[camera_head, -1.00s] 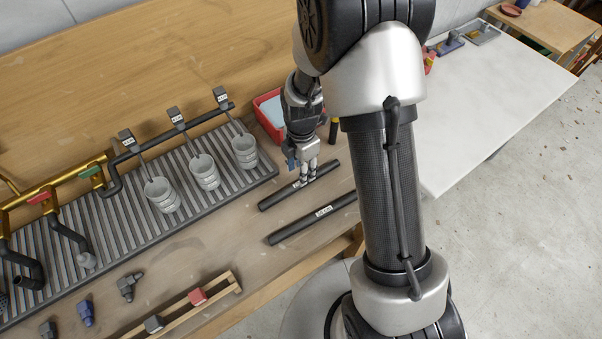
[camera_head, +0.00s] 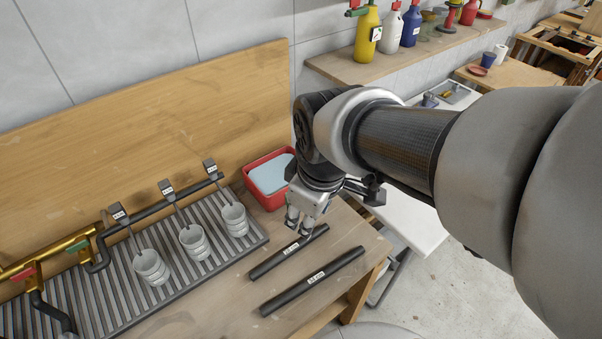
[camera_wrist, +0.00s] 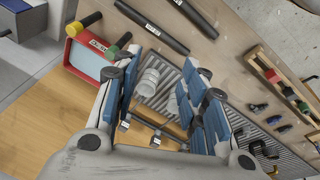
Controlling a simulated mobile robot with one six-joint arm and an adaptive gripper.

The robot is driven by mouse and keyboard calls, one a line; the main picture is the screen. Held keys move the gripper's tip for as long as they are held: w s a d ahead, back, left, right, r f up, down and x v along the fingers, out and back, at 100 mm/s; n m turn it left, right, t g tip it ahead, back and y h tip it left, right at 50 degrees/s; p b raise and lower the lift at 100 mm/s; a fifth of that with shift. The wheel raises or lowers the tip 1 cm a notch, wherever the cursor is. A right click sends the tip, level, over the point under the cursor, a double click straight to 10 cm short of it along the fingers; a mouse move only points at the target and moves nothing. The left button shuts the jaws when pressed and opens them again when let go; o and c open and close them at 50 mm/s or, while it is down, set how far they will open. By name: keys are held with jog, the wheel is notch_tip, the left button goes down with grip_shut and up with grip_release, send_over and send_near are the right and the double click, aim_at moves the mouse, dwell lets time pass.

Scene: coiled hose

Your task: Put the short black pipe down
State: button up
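The short black pipe (camera_head: 289,251), with a white label, lies on the wooden bench between the ribbed rack and a longer black pipe (camera_head: 312,280). My gripper (camera_head: 300,226) is over the far part of the short pipe in the head view. In the wrist view my gripper (camera_wrist: 167,68) has its blue-padded fingers spread wide with nothing between them. There the short pipe (camera_wrist: 150,27) lies at the top, clear of the fingers, with the longer pipe (camera_wrist: 197,17) beside it.
A ribbed rack (camera_head: 110,309) with three grey cups stands left of the pipes. A red tray (camera_head: 267,201) with a pale blue inside stands behind my gripper. The bench's front edge is close to the longer pipe.

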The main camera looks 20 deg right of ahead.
jog(key=s+r+m+t, duration=0.1)
jog(key=s+r+m, duration=0.2)
jog(key=s+m, duration=0.4)
jog(key=shift+s+r+m+t, duration=0.3)
jog(key=shift+s+m, duration=0.1)
jog(key=shift+s, duration=0.8)
